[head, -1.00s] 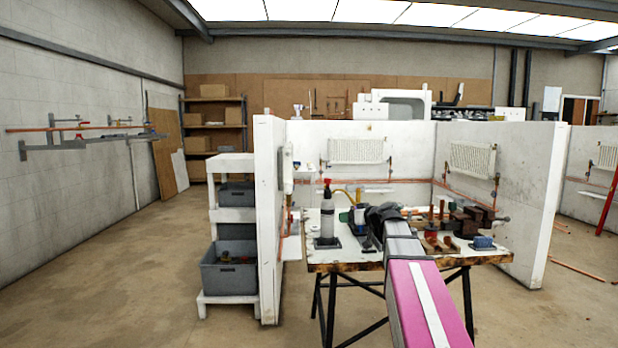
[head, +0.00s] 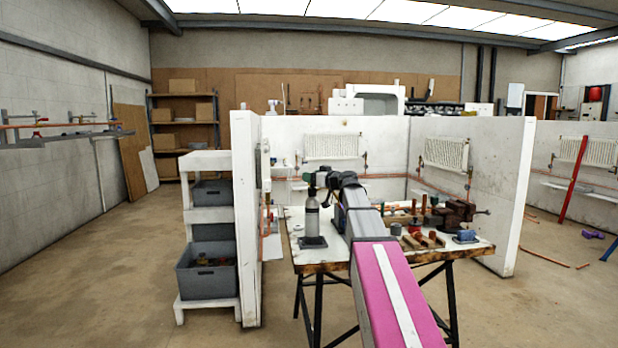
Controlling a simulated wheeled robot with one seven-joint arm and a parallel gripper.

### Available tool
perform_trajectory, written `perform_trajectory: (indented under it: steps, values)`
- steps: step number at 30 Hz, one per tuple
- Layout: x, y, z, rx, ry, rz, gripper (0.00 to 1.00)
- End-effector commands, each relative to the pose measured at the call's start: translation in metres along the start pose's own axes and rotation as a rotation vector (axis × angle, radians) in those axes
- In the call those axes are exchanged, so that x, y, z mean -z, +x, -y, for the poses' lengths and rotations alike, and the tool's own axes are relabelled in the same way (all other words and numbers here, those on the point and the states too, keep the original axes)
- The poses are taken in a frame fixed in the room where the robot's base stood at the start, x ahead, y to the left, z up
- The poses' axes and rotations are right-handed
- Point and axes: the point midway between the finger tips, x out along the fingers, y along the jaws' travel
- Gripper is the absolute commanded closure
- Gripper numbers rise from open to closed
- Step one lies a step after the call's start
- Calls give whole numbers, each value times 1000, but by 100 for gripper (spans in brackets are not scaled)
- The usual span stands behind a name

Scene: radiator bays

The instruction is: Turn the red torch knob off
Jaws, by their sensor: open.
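The torch, a grey bottle (head: 311,219), stands upright on its dark base on the workbench (head: 318,256), towards the bench's left side. Its red knob is hidden behind my gripper. My arm reaches forward over the bench, and my gripper (head: 317,180) is at the top of the torch. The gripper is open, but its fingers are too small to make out. I cannot tell whether it touches the knob.
A vise (head: 454,214), wooden blocks and a small blue item (head: 466,236) lie on the bench's right side. White partition walls (head: 246,215) enclose it at left, back and right. A shelf unit with grey bins (head: 208,271) stands left. The floor at far left is clear.

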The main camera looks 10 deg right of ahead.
Motion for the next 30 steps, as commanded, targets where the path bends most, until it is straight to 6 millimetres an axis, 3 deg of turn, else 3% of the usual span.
perform_trajectory:
  steps: [6,16,20,21,30]
  values:
    - [0,19,0,0,0,1,41]
    - [0,21,0,0,0,1,41]
    - [0,21,0,0,0,1,84]
    - [0,21,0,0,0,1,90]
    - [0,20,0,-25,-1,1,90]
